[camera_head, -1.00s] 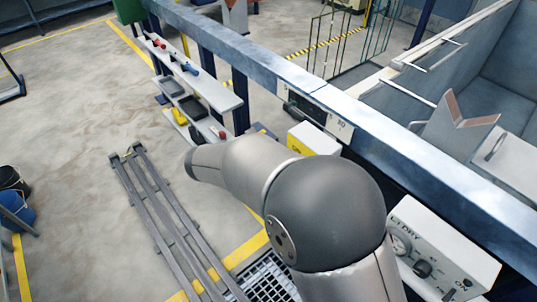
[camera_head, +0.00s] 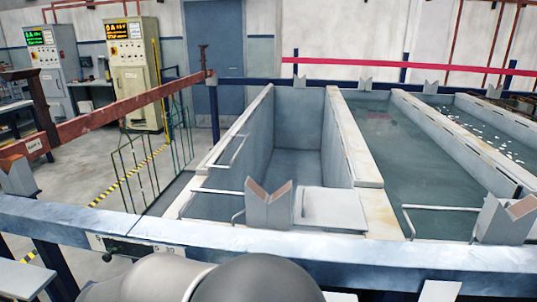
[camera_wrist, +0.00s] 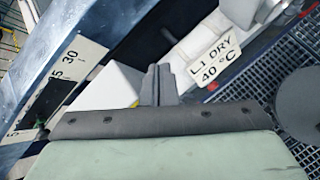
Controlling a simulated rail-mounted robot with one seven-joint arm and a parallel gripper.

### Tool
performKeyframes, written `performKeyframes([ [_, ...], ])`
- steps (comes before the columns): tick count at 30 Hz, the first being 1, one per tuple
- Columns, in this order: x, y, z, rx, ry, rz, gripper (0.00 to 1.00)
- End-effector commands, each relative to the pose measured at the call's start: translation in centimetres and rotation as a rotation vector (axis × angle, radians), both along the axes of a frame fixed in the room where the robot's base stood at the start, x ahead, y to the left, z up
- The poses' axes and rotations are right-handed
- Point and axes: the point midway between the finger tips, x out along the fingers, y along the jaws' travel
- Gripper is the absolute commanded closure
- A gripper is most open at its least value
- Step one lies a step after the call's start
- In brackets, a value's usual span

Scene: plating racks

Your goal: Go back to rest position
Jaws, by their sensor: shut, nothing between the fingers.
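My gripper (camera_wrist: 160,84) shows in the wrist view. Its two dark grey fingers are together, with nothing between them. They point up in the picture from the dark, bolted gripper body and pale green housing at the bottom. A white box-like surface is close to the left of the fingers in the picture; I cannot tell whether they touch. In the head view only grey rounded links of my arm show at the bottom edge, and the gripper is out of sight.
A label reading "LI DRY 40 °C" (camera_wrist: 215,62) is right of the fingers, beside a metal grating (camera_wrist: 255,88). In the head view a blue rail (camera_head: 320,237) crosses before an empty tank (camera_head: 300,150) and a liquid-filled tank (camera_head: 395,140). Two control cabinets (camera_head: 135,75) stand back left.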

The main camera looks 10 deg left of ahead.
Motion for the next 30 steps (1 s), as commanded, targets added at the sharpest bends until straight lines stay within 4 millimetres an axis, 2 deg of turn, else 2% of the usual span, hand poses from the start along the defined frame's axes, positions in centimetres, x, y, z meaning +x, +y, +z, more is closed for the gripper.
performKeyframes([
  [1, 2.0, -4.0, 1.0, 0.046, 0.023, -0.124, 1.0],
  [2, 2.8, -6.1, 1.3, 0.073, 0.038, -0.197, 1.0],
  [3, 3.6, -9.1, 1.7, 0.112, 0.058, -0.296, 1.0],
  [5, 4.5, -13.7, 2.3, 0.173, 0.082, -0.453, 1.0],
  [6, 4.7, -16.7, 2.7, 0.219, 0.097, -0.561, 1.0],
  [8, 4.7, -21.3, 3.2, 0.29, 0.117, -0.73, 1.0],
  [9, 4.3, -24.4, 3.4, 0.342, 0.127, -0.852, 1.0],
  [11, 3.3, -28.9, 3.7, 0.427, 0.137, -1.044, 1.0],
  [12, 2.3, -31.8, 3.8, 0.49, 0.142, -1.179, 1.0],
  [15, -1.4, -38.2, 3.7, 0.667, 0.14, -1.538, 1.0],
  [18, -5.1, -41.9, 3.3, 0.834, 0.125, -1.843, 1.0],
  [21, -7.8, -43.8, 2.8, 0.965, 0.106, -2.071, 1.0],
  [25, -9.7, -44.6, 2.4, 1.066, 0.089, -2.232, 1.0],
  [30, -10.2, -44.7, 2.3, 1.093, 0.087, -2.276, 1.0],
])
